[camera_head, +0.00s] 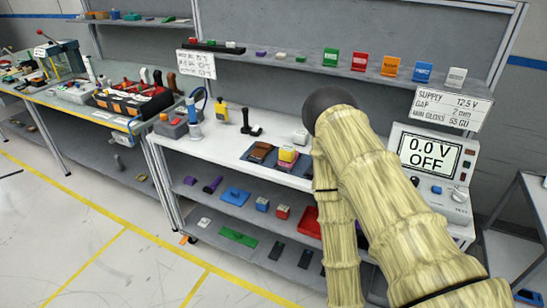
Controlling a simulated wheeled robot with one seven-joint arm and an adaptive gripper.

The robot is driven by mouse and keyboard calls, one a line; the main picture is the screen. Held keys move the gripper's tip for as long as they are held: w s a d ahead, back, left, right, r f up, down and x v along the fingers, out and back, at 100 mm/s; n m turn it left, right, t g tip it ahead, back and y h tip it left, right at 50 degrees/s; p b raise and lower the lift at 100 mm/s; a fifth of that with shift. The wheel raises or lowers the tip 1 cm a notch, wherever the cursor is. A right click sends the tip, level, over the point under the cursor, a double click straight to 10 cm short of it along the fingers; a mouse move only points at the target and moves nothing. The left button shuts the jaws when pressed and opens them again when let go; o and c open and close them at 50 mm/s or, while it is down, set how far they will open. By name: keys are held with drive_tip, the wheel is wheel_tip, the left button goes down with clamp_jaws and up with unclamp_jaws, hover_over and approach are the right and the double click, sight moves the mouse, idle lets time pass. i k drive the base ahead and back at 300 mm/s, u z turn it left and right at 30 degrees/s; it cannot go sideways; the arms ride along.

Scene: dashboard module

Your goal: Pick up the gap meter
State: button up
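I cannot tell for certain which object is the gap meter. A small yellow and dark handheld device (221,111) stands upright on the white bench top (232,146), left of centre. A black device (251,123) stands to its right. A yellow and pink block (288,156) and a brown piece (261,151) lie on a dark mat (305,166) further right. My arm rises from the bottom right to a dark round joint above the bench. It hides part of the bench. My gripper does not show, so its hold cannot be seen.
A power supply (428,160) reading 0.0 V OFF stands right of my arm. An upper shelf (300,64) carries coloured holders; a lower shelf (222,210) carries several parts. A tool bench (60,92) is at left. The floor (70,235) in front is clear.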

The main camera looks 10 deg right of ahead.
sight(286, 153)
drive_tip(key=u, duration=1.35)
drive_tip(key=i, duration=1.15)
drive_tip(key=z, duration=1.05)
